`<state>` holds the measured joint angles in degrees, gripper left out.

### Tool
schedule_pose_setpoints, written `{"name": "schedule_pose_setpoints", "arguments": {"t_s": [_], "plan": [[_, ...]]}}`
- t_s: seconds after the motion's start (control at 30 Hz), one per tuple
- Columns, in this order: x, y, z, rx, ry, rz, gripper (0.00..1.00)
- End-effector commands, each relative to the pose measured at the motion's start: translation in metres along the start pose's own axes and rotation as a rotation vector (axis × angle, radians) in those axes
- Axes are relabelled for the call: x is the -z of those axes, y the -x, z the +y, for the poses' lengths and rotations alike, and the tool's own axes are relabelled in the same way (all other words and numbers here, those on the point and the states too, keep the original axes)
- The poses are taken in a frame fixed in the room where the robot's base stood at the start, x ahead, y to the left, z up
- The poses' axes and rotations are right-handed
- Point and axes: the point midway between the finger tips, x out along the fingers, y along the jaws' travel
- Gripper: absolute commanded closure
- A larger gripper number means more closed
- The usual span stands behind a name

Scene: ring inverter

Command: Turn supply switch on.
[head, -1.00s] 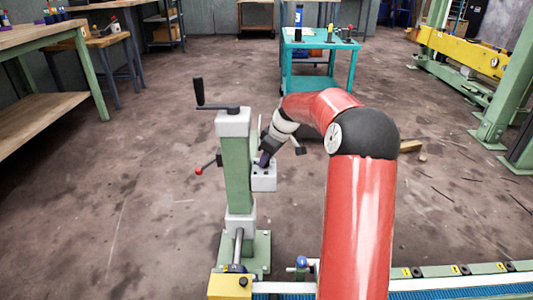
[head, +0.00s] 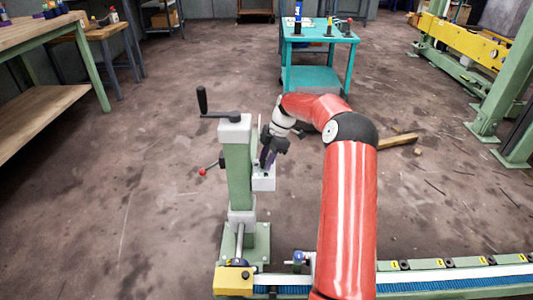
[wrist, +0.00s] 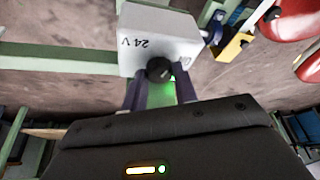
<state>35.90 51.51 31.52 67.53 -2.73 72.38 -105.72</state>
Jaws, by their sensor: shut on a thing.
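The supply switch is a black rotary knob (wrist: 160,69) on a pale grey box (wrist: 152,36) marked "24 V" in the wrist view. In the head view the box (head: 263,183) is fixed to the right side of a green column. My gripper (wrist: 158,79) has its two dark purple fingers on either side of the knob and is shut on it. In the head view my gripper (head: 266,162) is just above the box, and the fingers hide most of the knob. The pointer direction of the knob is too small to read surely.
The green column (head: 238,175) carries a black crank (head: 203,102) on top and a red-tipped lever (head: 203,171) at its left. A conveyor rail (head: 440,277) runs along the front. A teal cart (head: 316,80) stands behind.

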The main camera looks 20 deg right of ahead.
Motion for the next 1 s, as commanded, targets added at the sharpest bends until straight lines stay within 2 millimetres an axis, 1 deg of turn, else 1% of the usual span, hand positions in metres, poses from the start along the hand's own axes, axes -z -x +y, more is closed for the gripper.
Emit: {"name": "schedule_pose_setpoints", "arguments": {"t_s": [0.03,0.2,0.4,0.63,1.0], "plan": [[0.0018,0.0033,0.0011,0.015,0.036,0.001,0.94],[0.0017,0.0026,0.0017,0.063,0.152,0.0,0.94],[0.0013,0.0018,0.0022,0.103,0.251,-0.001,0.94],[0.0009,0.0006,0.0023,0.128,0.309,-0.001,0.94],[0.0004,0.0003,0.0025,0.133,0.324,-0.002,0.94]]}}
